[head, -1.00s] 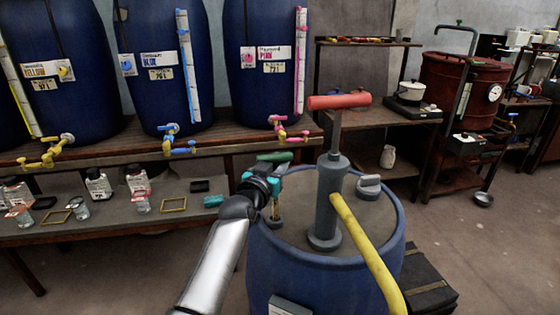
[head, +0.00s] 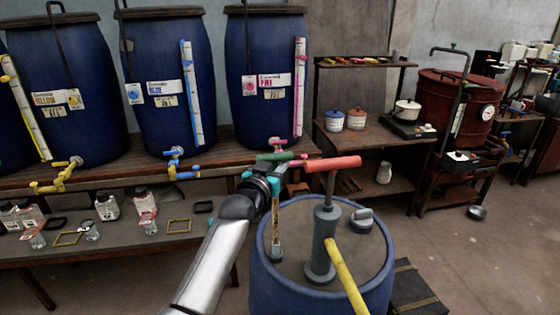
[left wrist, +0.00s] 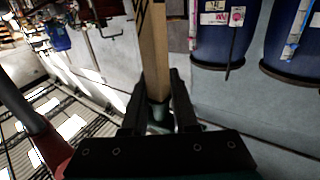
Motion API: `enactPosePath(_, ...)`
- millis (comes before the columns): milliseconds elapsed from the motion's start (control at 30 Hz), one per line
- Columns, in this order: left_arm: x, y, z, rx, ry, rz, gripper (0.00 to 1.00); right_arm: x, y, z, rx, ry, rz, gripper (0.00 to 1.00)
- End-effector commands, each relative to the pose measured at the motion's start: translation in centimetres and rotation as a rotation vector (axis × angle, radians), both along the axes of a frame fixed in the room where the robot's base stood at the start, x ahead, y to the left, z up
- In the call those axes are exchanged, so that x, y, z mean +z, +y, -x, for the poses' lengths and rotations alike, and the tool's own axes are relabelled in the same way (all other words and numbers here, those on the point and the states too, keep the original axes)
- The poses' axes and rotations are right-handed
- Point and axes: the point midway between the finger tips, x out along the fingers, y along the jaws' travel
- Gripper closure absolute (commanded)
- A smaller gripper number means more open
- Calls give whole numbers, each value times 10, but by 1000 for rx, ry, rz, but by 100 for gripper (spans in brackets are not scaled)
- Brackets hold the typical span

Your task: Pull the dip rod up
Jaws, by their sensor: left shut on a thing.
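The dip rod is a wooden stick (head: 276,218) with a green handle (head: 274,156). It stands roughly upright at the left side of the blue drum's lid (head: 350,265), and its lower end meets a small fitting on the lid. My left gripper (head: 268,184) is shut on the rod just below the handle. A length of rod shows between gripper and lid. In the left wrist view the rod (left wrist: 152,50) with dark marks runs between the two fingers (left wrist: 158,105). Whether its tip is still inside the drum is hidden. My right gripper is not in view.
A grey pump (head: 322,235) with a red handle (head: 333,163) and yellow hose (head: 343,270) stands close right of the rod. A grey cap (head: 361,217) sits on the lid. Blue vats (head: 160,85) with taps line the shelf behind. Open space shows above the rod.

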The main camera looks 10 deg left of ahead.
Motion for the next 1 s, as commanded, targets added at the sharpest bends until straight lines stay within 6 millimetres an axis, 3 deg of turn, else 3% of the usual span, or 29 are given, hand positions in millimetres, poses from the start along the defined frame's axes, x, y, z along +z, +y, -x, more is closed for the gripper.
enactPosePath(33,13,1,0,1,-6,-1,100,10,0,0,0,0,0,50)
enactPosePath(200,25,0,0,1,-6,0,100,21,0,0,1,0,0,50)
enactPosePath(767,34,0,-1,1,-13,2,100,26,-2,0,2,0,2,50)
enactPosePath(800,34,0,-1,1,-14,2,72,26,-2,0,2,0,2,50)
enactPosePath(1000,34,1,-1,2,-15,2,53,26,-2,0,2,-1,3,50)
